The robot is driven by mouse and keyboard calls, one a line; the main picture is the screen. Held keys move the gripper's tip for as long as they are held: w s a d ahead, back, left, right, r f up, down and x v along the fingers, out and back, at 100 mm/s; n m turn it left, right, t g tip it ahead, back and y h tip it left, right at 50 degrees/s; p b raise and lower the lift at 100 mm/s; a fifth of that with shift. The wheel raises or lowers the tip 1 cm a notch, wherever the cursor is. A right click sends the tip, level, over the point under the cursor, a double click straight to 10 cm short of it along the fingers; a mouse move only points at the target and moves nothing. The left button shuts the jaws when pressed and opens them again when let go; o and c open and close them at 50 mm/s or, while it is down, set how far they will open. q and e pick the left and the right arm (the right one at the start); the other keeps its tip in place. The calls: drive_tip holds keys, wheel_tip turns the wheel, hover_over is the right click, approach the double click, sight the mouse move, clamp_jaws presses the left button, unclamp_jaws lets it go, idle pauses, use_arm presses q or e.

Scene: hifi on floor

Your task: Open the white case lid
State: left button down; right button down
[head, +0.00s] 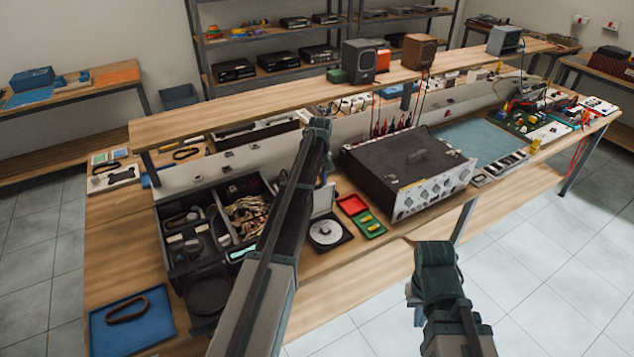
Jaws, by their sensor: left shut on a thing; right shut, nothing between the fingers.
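A small case with a white lid (322,202) and a dark tray holding a silver disc (326,232) is on the bench in the head view. The lid stands raised behind the disc. My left arm reaches up past the case, and my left gripper (324,183) points down at the lid's upper edge, shut on it; the wrist and arm partly hide the fingers and the lid's left side. My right gripper (416,304) hangs off the bench's front edge, shut and empty, mostly hidden by its wrist.
Left of my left arm is a big open case (177,263) with black compartments. Red and green trays (363,217) and a large dark amplifier (395,165) stand to the right. A blue mat (150,325) lies front left. An upper shelf (250,105) crosses behind.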

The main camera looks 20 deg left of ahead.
use_arm(q)
drive_tip(key=shift+a, duration=0.15)
idle(0.3)
drive_tip(key=shift+c, duration=1.2)
unclamp_jaws()
drive_tip(key=shift+w+f, duration=0.1)
drive_tip(key=shift+f, duration=0.05)
wheel_tip(320, 180, up, 14)
drive_tip(key=d+p, duration=0.1)
drive_tip(key=p, duration=1.2)
drive_tip(key=shift+s+p, duration=0.4)
drive_tip(key=shift+s, duration=0.05)
